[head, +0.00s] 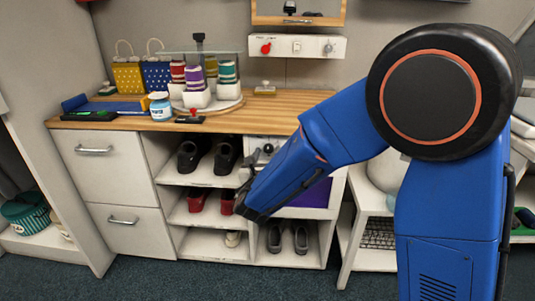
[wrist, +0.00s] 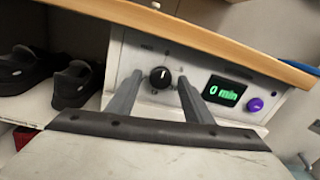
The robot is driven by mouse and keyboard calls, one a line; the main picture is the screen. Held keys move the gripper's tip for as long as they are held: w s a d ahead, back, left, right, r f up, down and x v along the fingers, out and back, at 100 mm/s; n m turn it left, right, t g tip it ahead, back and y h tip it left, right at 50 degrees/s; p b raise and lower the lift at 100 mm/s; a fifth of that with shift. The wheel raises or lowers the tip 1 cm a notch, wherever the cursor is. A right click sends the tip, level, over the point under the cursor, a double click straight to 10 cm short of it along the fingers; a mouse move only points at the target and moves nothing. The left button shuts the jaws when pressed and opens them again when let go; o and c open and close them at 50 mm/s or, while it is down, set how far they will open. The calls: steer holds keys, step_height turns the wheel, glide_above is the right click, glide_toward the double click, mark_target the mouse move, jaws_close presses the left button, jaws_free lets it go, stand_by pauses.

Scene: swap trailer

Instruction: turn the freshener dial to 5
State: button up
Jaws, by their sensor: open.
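The freshener dial (wrist: 160,77) is a round black knob with a white mark, on a white panel (wrist: 205,65) under the wooden counter edge. Small marks around it are too blurred to read. To its right a display (wrist: 224,91) reads "0 min" in green, with a purple button (wrist: 255,105) beside it. My gripper (wrist: 160,88) is open, its two grey fingers to the left and right of the dial in the picture; I cannot tell whether they touch it. In the head view, my gripper (head: 259,160) is in front of the panel and the dial is not clearly visible.
Black shoes (head: 208,156) stand in the open cubby left of the panel, and red shoes (head: 212,200) are below. A purple front (head: 308,193) lies below the panel.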

steer(key=shift+w, duration=0.25)
steer(key=c, duration=1.1)
steer(key=shift+o, duration=0.2)
steer(key=shift+m, duration=0.3)
steer(key=m, duration=1)
steer(key=shift+m+g, duration=0.3)
steer(key=shift+m, duration=0.1)
steer(key=shift+y, duration=0.3)
